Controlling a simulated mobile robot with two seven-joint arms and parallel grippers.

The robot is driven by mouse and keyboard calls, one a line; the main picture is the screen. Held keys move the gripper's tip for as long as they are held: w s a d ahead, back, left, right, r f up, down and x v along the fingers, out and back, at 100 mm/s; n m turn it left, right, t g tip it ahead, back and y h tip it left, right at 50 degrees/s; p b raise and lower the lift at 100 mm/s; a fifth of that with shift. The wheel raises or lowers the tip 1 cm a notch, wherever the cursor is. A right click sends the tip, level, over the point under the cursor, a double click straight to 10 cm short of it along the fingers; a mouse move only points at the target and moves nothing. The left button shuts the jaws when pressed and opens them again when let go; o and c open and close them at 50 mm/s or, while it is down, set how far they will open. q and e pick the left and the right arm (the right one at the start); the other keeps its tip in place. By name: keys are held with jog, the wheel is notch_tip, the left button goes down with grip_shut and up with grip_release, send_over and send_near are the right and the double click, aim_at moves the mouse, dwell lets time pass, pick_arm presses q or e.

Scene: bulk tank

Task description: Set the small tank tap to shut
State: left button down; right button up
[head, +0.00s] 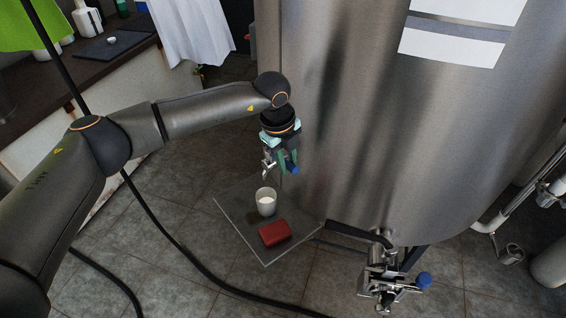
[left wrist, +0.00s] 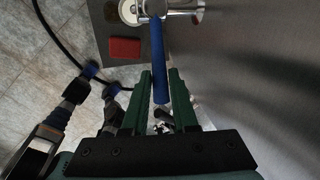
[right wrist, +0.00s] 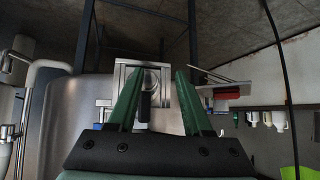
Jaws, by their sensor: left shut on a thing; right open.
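My left gripper (head: 287,157) is at the tap and is shut on the blue lever, whose end shows between the green fingers (left wrist: 160,82). The cup holds something white. I cannot tell whether anything flows from the spout. My right gripper (right wrist: 158,76) is open and empty in the right wrist view, away from the tap.
A larger metal valve with a blue knob (head: 424,280) sits low at right. The tank (head: 350,120) fills the right side. A black hose crosses the floor.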

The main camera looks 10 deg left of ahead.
pick_arm(q)
jog(key=shift+w+r, duration=0.1)
jog(key=c, duration=0.7)
grip_release()
jog(key=r, duration=0.4)
jog(key=s+a+r+b, duration=0.1)
jog(key=r, duration=0.3)
jog(key=s+r, duration=0.1)
jog(key=r, duration=0.3)
jog(key=shift+a+r+b, duration=0.1)
jog(key=shift+a+b, duration=0.1)
jog(key=shift+b, duration=0.1)
